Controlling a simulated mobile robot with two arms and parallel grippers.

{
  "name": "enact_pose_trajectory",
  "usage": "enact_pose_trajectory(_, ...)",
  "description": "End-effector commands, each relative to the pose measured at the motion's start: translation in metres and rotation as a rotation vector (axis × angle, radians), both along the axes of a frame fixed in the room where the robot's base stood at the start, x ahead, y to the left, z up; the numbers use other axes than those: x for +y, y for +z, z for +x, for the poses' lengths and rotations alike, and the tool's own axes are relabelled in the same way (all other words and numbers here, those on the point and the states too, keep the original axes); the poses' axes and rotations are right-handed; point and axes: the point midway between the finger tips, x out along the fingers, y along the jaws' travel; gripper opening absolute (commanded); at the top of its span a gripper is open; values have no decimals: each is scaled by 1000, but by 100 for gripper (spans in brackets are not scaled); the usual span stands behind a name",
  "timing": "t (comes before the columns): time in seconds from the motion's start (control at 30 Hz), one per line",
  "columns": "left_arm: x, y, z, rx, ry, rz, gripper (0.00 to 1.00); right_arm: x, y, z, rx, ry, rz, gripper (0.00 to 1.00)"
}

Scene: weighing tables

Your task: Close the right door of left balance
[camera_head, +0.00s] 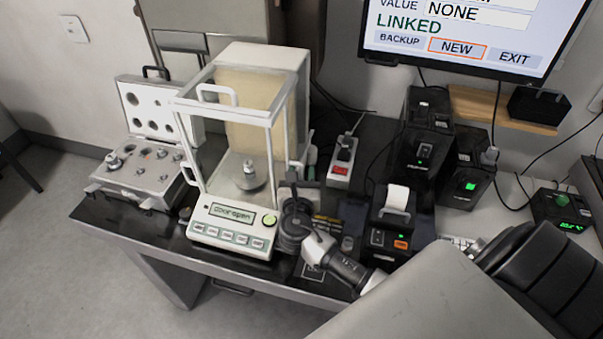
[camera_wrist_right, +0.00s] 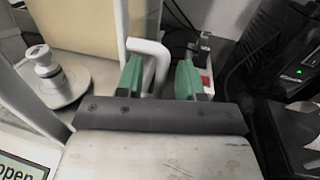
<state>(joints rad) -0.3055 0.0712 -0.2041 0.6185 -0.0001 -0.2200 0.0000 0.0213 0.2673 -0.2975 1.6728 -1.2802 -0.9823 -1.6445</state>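The balance (camera_head: 232,228) stands on the dark table with a clear-walled weighing chamber. Its display reads "door open". A metal weight (camera_head: 249,177) stands on the pan inside; it also shows in the wrist view (camera_wrist_right: 45,66). My right gripper (camera_head: 304,178) is at the chamber's right side. In the wrist view its green fingers (camera_wrist_right: 159,80) are apart, with the white handle (camera_wrist_right: 163,60) of the right door between them, closer to the left finger. I cannot tell whether they touch. How far the door stands open is unclear. My left gripper is out of view.
An open weight case (camera_head: 135,177) lies left of the balance. A power strip (camera_head: 344,155), a small printer (camera_head: 393,222) and black boxes (camera_head: 423,140) stand to the right. A monitor (camera_head: 470,30) is behind. Little table room is free beside my right gripper.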

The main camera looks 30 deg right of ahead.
Motion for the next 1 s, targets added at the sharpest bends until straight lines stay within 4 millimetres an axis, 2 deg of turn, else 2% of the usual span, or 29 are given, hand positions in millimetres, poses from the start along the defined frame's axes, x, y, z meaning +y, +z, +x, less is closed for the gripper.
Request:
enact_pose_trajectory(0.2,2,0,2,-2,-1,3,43,0,0,0,0,0,0,37)
enact_pose_trajectory(0.47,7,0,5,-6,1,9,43,0,0,0,-1,0,-1,0)
enact_pose_trajectory(0.77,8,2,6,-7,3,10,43,3,0,-2,0,1,0,0)
enact_pose_trajectory(1.0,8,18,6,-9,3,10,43,40,1,-34,5,3,2,0)
